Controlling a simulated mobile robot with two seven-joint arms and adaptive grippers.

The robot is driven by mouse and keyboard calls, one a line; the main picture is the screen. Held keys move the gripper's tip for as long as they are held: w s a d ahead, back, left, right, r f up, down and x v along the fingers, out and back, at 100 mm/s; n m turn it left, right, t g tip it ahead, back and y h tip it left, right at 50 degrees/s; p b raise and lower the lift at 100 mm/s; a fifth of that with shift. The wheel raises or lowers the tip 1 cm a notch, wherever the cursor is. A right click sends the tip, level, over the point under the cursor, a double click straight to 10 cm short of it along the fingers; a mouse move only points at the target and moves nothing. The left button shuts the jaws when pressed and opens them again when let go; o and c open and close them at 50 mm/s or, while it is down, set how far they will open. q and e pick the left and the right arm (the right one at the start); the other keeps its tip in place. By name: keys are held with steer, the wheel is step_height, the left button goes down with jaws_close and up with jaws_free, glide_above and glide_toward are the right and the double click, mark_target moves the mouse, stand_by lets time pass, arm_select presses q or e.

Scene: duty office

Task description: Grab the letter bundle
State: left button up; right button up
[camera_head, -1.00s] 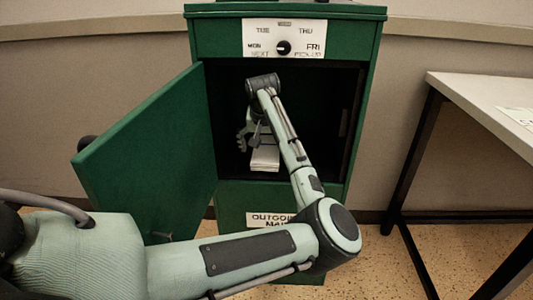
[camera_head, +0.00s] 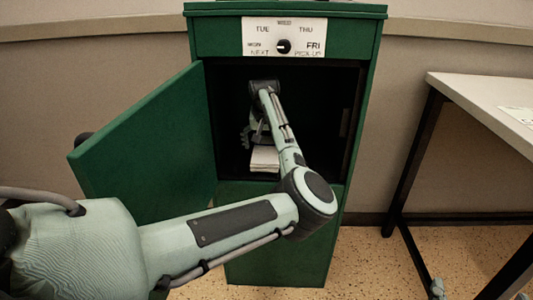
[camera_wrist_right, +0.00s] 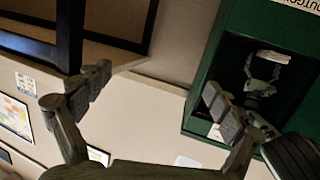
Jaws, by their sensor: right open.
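The letter bundle (camera_head: 264,158) is a white stack on the floor of the green cabinet's open compartment. In the right wrist view, which is upside down, it shows as a pale block (camera_wrist_right: 272,57). My left gripper (camera_head: 254,138) is inside the compartment, just above and behind the bundle's front end in the head view. Its fingers look spread near the bundle in the right wrist view (camera_wrist_right: 262,72); contact cannot be told. My right gripper (camera_wrist_right: 155,105) is open and empty, outside the cabinet; its fingertips show at the head view's lower right edge (camera_head: 480,291).
The green cabinet (camera_head: 205,30) has its door (camera_head: 140,140) swung open to the left. A dial panel (camera_head: 284,37) sits above the opening. A pale table (camera_head: 480,95) with dark legs stands to the right. Speckled floor between is clear.

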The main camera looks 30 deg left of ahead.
arm_select(q)
steer(key=c, duration=1)
steer(key=shift+r, duration=0.1)
steer(key=shift+c, duration=0.3)
